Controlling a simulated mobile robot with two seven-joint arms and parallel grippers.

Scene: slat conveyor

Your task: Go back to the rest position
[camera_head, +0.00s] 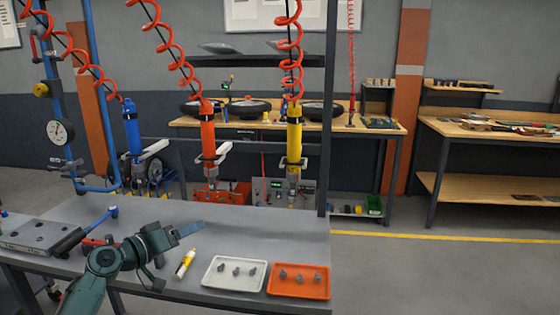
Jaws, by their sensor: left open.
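My left gripper (188,229) reaches in from the lower left over the grey workbench (170,212). Its fingers point right, a little above the bench top. It is open, and I see nothing held in it. My right gripper is not in view. A white and yellow tube (185,263) lies on the bench just below the left gripper, apart from it.
A white tray (234,286) and an orange tray (298,294) at the bench's front edge hold small grey parts. Blue (132,130), orange (207,133) and yellow (294,135) tools hang on coiled hoses above the bench. A dark post (327,150) stands at its right end. Floor at right is clear.

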